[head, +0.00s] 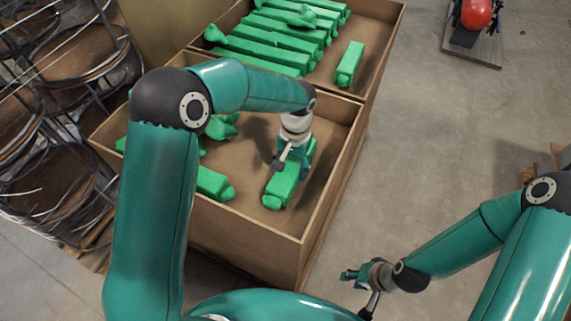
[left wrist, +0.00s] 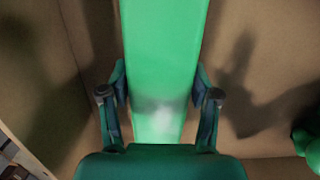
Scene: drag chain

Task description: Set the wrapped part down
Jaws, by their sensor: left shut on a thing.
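The green wrapped part (head: 282,187) is in the near compartment of the brown box, towards its right wall. My left gripper (head: 291,165) is shut on it from above. In the left wrist view the wrapped part (left wrist: 163,70) runs up between the two fingers (left wrist: 160,105), one on each side. Shadows show on the brown surface beside it. Whether its underside touches the box floor cannot be told. My right gripper (head: 362,284) is low at the right, outside the box, with nothing visible in it; its finger opening is too small to judge.
The brown box (head: 340,150) has a far compartment with several green wrapped parts in a row (head: 265,47) and one apart (head: 350,62). More green parts lie left in the near compartment (head: 214,184). Wire spools (head: 75,60) stand left. Floor at right is mostly clear.

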